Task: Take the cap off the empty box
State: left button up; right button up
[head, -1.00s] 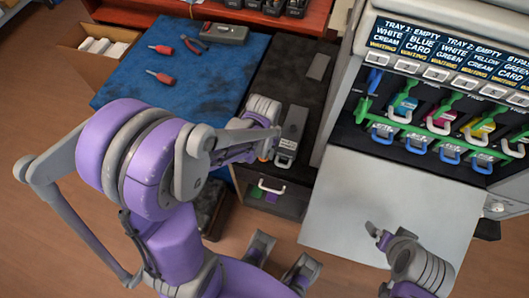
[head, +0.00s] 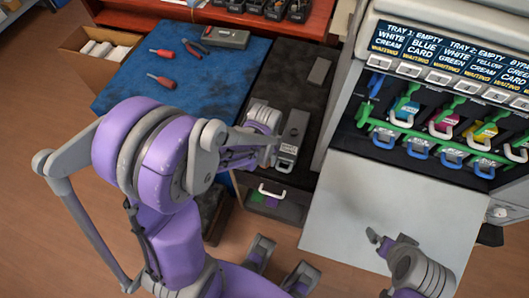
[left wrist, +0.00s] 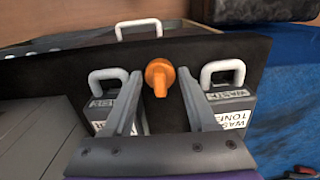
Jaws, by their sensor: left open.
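An orange cap (left wrist: 159,76) shows in the left wrist view between the two fingers of my left gripper (left wrist: 160,85). The fingers are open, one on each side of it, with gaps between. A grey box with a white handle (left wrist: 101,76) is at the left, its label partly hidden by a finger. Another grey box (left wrist: 232,112), labelled WASTE TONER, is at the right. What the cap sits on is hidden. In the head view my left gripper (head: 270,150) is beside a grey box (head: 293,130) on the dark bench. My right gripper (head: 378,240) is over the pale panel.
The printer (head: 430,110) with coloured cartridges stands right of the dark bench (head: 285,70). A blue mat (head: 200,90) with red screwdrivers (head: 161,80) lies left. The pale panel (head: 350,200) is otherwise clear.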

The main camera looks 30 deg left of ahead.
pick_arm(q)
notch_tip(320, 180, up, 12)
jog(key=p, duration=0.2)
jog(key=s+d+r+m+t+p, duration=0.2)
jog(key=s+d+r+t+p, duration=0.1)
jog(key=s+r, duration=0.4)
jog(key=shift+d+m+t, duration=0.3)
jog(key=shift+d+t, duration=0.35)
jog(key=shift+t, duration=0.55)
